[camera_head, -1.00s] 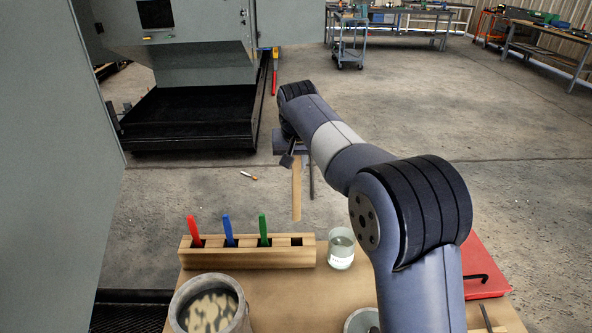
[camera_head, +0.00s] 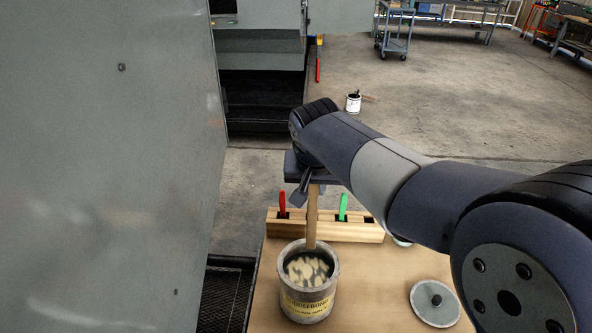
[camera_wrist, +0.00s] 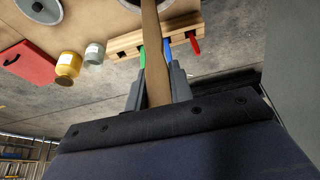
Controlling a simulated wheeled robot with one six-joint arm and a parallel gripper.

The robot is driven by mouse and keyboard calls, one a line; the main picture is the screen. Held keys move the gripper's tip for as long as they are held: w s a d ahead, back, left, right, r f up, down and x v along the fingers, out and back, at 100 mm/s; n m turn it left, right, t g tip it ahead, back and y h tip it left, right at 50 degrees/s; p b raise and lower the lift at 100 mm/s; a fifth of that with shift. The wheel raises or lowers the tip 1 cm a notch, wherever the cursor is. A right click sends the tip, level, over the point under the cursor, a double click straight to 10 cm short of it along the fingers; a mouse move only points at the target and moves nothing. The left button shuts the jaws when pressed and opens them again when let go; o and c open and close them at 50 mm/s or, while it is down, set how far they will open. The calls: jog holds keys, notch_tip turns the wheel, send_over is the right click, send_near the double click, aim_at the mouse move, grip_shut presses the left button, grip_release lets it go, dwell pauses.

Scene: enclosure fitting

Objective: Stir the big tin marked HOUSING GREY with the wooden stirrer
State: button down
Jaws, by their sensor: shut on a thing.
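A big open tin (camera_head: 292,303) stands on the bench, with pale streaks in darker contents. Its yellow label is too blurred to read surely. My gripper (camera_head: 308,188) is shut on the wooden stirrer (camera_head: 312,215), which hangs nearly upright. The stirrer's lower end shows at the tin's far rim; I cannot tell whether it dips below the rim. In the wrist view, my gripper (camera_wrist: 158,88) holds the stirrer (camera_wrist: 153,50), which runs toward the tin at the top edge.
A wooden rack (camera_head: 352,232) with red and green pens stands just behind the tin; the wrist view also shows a blue one (camera_wrist: 167,50). A round lid (camera_head: 435,303) lies to the right. A yellow jar (camera_wrist: 68,66), a glass jar (camera_wrist: 95,53) and a red case (camera_wrist: 27,62) stand farther along.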

aim_at(310, 229)
jog(key=shift+s+a+f, duration=0.1)
jog(key=shift+s+a, duration=0.05)
jog(key=shift+s, duration=0.15)
jog(key=shift+w+f+b, duration=0.1)
jog(key=shift+f+b, duration=5.4)
jog(key=shift+f, duration=1.45)
